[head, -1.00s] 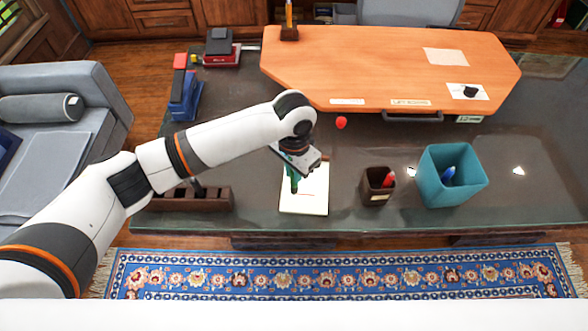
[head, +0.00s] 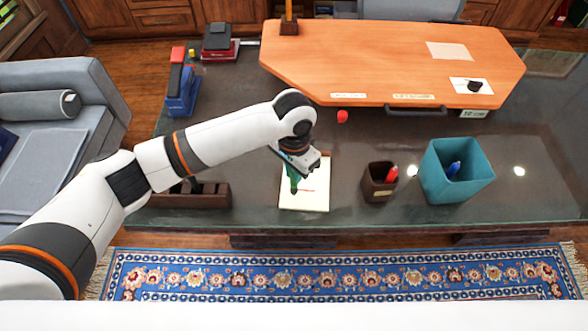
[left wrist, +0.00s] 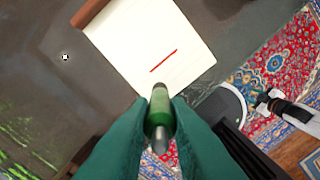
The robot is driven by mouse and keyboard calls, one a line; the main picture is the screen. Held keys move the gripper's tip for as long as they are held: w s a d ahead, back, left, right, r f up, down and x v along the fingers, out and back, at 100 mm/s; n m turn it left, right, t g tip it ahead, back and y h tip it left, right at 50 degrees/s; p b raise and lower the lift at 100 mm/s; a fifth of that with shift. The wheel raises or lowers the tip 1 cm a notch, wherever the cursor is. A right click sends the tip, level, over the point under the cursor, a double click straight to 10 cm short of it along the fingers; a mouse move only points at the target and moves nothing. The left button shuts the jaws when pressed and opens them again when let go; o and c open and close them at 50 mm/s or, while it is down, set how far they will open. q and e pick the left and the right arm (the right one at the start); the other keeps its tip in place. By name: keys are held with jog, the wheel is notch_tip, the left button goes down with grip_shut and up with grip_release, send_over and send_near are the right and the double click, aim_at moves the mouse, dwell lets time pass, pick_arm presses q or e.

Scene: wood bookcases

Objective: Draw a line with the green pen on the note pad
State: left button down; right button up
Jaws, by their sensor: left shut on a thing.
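The note pad (head: 315,200) lies on the dark desk, white with a short red line (left wrist: 163,61) on it. My left gripper (head: 294,172) is above the pad's left part, its green fingers shut on the green pen (left wrist: 159,118). In the left wrist view the pen points toward the pad (left wrist: 185,75), its far end near the pad's edge and apart from the red line. I cannot tell whether the pen touches the paper. A small, dark gripper-like end on a white arm (left wrist: 263,98) shows at the right there; its fingers are too small to judge.
A dark brown cup (head: 379,184) with a red pen stands right of the pad, and a teal bin (head: 436,178) with a blue pen farther right. A dark compartment tray (head: 215,196) is at the left. A red object (head: 342,117) lies behind the pad.

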pick_arm(q)
jog(key=shift+f, duration=0.6)
dwell(0.7)
jog(key=shift+d+r, duration=0.1)
jog(key=shift+d, duration=0.1)
jog(key=shift+s+d, duration=0.1)
jog(key=shift+d, duration=0.45)
jog(key=shift+d+p, duration=0.2)
jog(key=shift+p, duration=0.1)
jog(key=shift+d, duration=0.5)
jog(key=shift+s+d, duration=0.1)
jog(key=shift+d, duration=0.05)
jog(key=shift+d+p, duration=0.45)
jog(key=shift+d, duration=0.15)
